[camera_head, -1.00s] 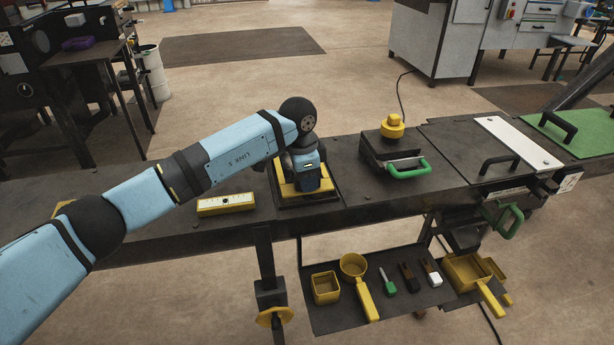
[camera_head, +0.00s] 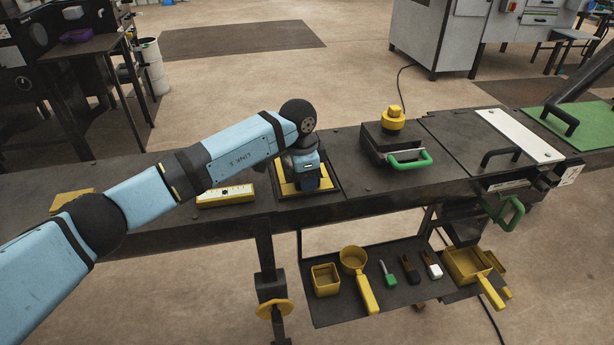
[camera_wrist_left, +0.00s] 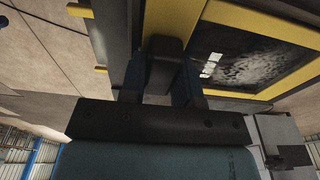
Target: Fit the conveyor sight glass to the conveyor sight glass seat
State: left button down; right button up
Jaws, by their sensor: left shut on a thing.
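The conveyor sight glass (camera_head: 287,187) is a yellow frame around a dark pane. It lies beneath my left gripper (camera_head: 305,182) in the head view, over a dark square seat (camera_head: 310,199) on the bench top. In the left wrist view, the left gripper (camera_wrist_left: 162,80) is shut on a dark block-like grip at the frame's edge. The yellow frame and speckled pane of the sight glass (camera_wrist_left: 250,62) show to the right there. The arm hides much of the frame, and I cannot tell whether it touches the seat all around. My right gripper is out of view.
A yellow level-like bar (camera_head: 226,195) lies left of the seat. A dark box with a green handle (camera_head: 408,159) and yellow knob (camera_head: 393,118) stands to the right. A lower shelf (camera_head: 335,308) holds a yellow scoop and small tools. Bare bench top lies between the seat and box.

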pick_arm(q)
jog(key=c, duration=0.9)
grip_release()
jog(key=shift+o, duration=0.6)
jog(key=shift+s, duration=0.1)
notch_tip(320, 180, up, 14)
jog(key=a, duration=0.1)
jog(key=shift+s+a, duration=0.15)
jog(key=shift+a, duration=0.15)
jog(key=shift+f, duration=0.1)
